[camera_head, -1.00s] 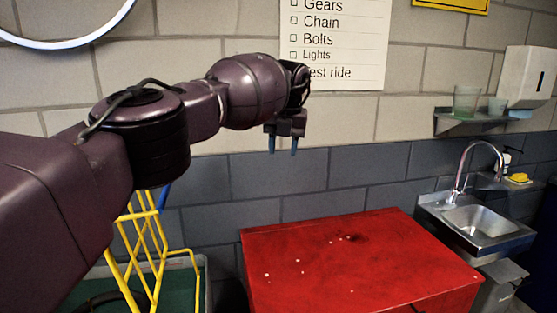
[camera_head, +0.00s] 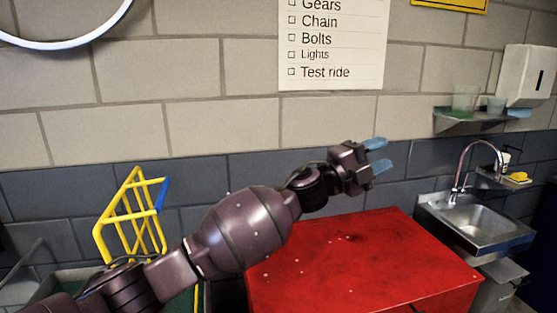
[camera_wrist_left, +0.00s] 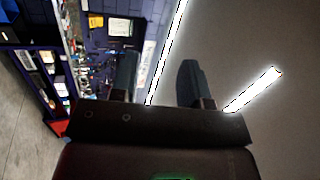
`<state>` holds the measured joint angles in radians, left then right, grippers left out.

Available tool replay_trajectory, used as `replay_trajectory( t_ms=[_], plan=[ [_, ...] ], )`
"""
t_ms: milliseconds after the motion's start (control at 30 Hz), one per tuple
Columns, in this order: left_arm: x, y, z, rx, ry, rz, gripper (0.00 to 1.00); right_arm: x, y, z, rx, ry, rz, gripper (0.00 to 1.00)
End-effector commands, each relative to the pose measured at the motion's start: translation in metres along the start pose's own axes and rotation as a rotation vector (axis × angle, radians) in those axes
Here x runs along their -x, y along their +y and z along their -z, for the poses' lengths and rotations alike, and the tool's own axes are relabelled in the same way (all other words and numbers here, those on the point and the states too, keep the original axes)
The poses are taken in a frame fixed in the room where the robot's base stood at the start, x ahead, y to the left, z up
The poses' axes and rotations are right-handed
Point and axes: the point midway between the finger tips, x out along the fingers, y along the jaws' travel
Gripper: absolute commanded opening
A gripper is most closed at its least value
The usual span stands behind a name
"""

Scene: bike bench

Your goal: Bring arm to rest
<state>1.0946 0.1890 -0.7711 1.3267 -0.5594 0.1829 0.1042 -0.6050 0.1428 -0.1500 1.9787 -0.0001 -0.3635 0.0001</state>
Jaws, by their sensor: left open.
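My left arm comes in from the lower left in the head view. My left gripper (camera_head: 377,157) is in the air above the back of the red cabinet (camera_head: 360,262), in front of the dark wall blocks. Its two blue-tipped fingers are apart and point right, with nothing between them. The left wrist view shows the two dark fingers of the left gripper (camera_wrist_left: 158,82) spread with empty space between them. My right gripper is in neither view.
A yellow rack (camera_head: 135,215) stands at the left. A metal sink (camera_head: 477,222) with a tap is at the right, below a shelf (camera_head: 470,121) holding cups. A checklist (camera_head: 335,45) hangs on the wall. The red cabinet's top is clear apart from small specks.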

Motion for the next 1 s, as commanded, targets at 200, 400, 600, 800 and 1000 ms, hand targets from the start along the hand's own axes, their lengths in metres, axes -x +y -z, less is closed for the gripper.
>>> replay_trajectory(
  t_ms=[200, 400, 600, 800, 1000],
  plan=[
    [0.068, 0.017, -0.034, 0.272, -0.237, 0.143, 0.42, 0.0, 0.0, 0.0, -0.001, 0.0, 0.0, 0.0],
    [0.143, 0.043, -0.062, 0.493, -0.443, 0.23, 0.42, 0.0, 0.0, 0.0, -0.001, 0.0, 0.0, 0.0],
    [0.226, 0.078, -0.077, 0.69, -0.631, 0.297, 0.42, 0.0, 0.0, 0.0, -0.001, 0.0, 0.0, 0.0],
    [0.314, 0.117, -0.078, 0.86, -0.804, 0.356, 0.42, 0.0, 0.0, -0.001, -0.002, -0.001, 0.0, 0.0],
    [0.402, 0.155, -0.063, 0.994, -0.959, 0.417, 0.42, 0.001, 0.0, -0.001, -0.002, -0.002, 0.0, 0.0]
  ],
)
